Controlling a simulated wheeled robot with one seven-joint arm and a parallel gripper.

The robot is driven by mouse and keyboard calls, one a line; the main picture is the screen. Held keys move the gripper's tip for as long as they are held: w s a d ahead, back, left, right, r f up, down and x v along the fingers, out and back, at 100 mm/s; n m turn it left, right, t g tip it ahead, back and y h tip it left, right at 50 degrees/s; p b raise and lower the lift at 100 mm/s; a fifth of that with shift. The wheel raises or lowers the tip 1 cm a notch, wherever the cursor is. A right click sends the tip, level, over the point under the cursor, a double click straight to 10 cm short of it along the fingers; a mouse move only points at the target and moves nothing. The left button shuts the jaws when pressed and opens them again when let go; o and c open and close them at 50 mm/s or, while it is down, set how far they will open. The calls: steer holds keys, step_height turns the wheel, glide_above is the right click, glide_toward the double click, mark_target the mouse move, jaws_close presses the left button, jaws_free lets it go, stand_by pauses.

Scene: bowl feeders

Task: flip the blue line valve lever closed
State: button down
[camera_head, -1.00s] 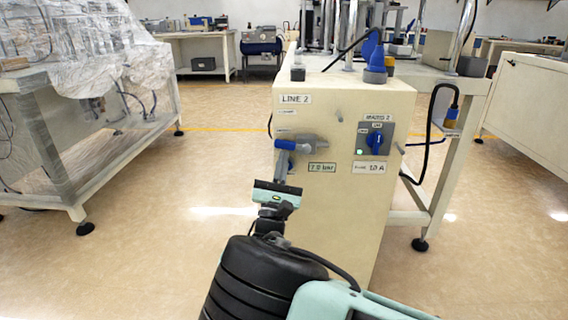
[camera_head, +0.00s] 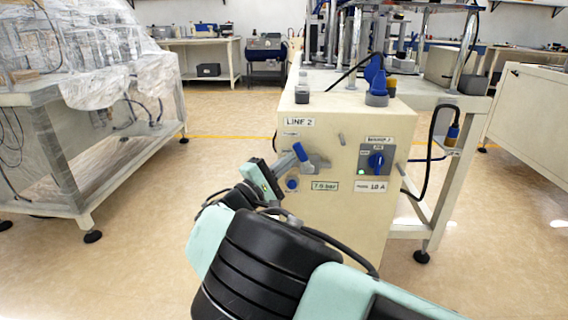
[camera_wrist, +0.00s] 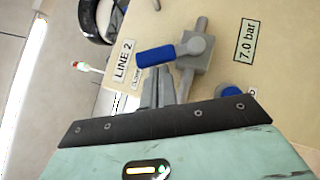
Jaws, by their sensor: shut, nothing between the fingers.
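The valve's blue lever (camera_head: 301,153) is on the front of the cream LINE 2 cabinet (camera_head: 345,225). It points up and slightly left from the grey valve body (camera_head: 316,165). In the wrist view the lever (camera_wrist: 156,57) lies across the line of the grey valve body and pipe (camera_wrist: 195,55). My gripper (camera_head: 284,163) is shut and empty, just left of the valve. In the wrist view its grey fingertips (camera_wrist: 158,84) are close beside the lever and valve body; I cannot tell whether they touch.
A blue round fitting (camera_head: 292,184) sits below the valve. A blue rotary switch (camera_head: 376,161) is to the right, above a current label. A 7.0 bar label (camera_head: 325,186) is below the valve. A plastic-covered bench (camera_head: 85,110) stands left; the floor between is clear.

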mark_target(299, 151)
steer(key=r+m+g+p, duration=0.1)
steer(key=d+r+m+g+y+p, duration=0.1)
steer(key=m, duration=0.1)
steer(key=shift+g, duration=0.3)
steer(key=shift+d+r+m+g+y+p, duration=0.25)
steer(key=shift+d+m+g+y+p, duration=0.25)
steer(key=shift+m, duration=0.3)
